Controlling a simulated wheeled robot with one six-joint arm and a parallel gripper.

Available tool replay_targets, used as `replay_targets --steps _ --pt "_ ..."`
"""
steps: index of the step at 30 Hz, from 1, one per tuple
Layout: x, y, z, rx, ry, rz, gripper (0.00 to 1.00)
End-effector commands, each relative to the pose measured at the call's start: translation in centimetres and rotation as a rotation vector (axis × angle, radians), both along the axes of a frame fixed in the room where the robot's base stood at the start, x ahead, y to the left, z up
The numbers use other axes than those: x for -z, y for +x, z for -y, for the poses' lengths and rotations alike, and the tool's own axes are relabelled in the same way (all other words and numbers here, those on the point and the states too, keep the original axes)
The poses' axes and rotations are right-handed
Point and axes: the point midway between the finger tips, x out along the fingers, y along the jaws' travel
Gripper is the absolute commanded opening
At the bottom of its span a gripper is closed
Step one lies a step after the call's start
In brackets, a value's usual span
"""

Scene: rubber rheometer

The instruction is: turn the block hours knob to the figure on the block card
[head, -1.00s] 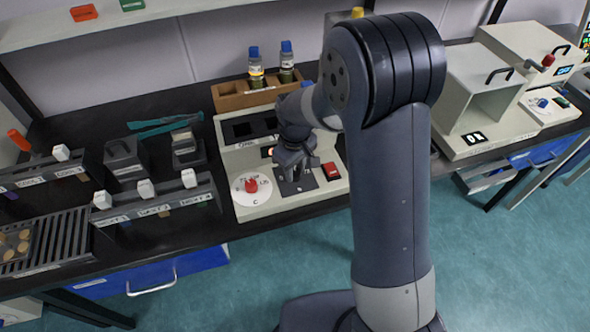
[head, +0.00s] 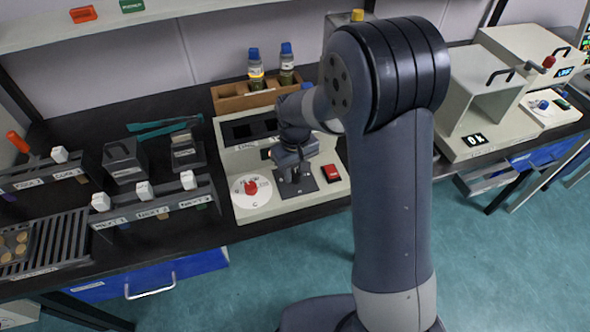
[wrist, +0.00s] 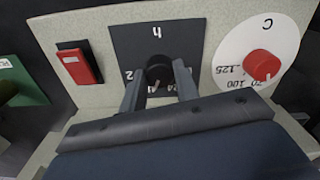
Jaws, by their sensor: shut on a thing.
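The block hours knob (wrist: 159,71) is a dark round knob on a black plate (wrist: 183,38) marked "h", seen upside down in the wrist view. My gripper (wrist: 160,88) has its two fingers on either side of this knob and is shut on it. A pale pointer line shows on the knob; the figures around it are partly hidden by my fingers. In the head view my gripper (head: 292,172) is over the plate and hides the knob. I cannot pick out the block card.
Beside the plate are a red knob (wrist: 262,65) on a white dial marked "C" and a red rocker switch (wrist: 78,66). Behind them stands a wooden rack (head: 230,102) with two blue-capped bottles. Several white-knobbed holders stand to the left (head: 155,213).

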Motion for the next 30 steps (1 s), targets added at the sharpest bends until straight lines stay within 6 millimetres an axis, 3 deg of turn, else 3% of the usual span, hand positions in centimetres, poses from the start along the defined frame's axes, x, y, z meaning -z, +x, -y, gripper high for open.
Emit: replay_targets --steps 9,17,23,30 --pt "0.0 0.0 0.0 -0.001 0.000 0.001 0.51" --pt "-0.2 0.0 0.0 -0.001 0.000 0.001 0.51" --pt "-2.8 0.1 0.0 -0.001 0.002 0.006 0.51" --pt "-7.7 0.1 0.0 -0.001 0.002 0.006 0.51"
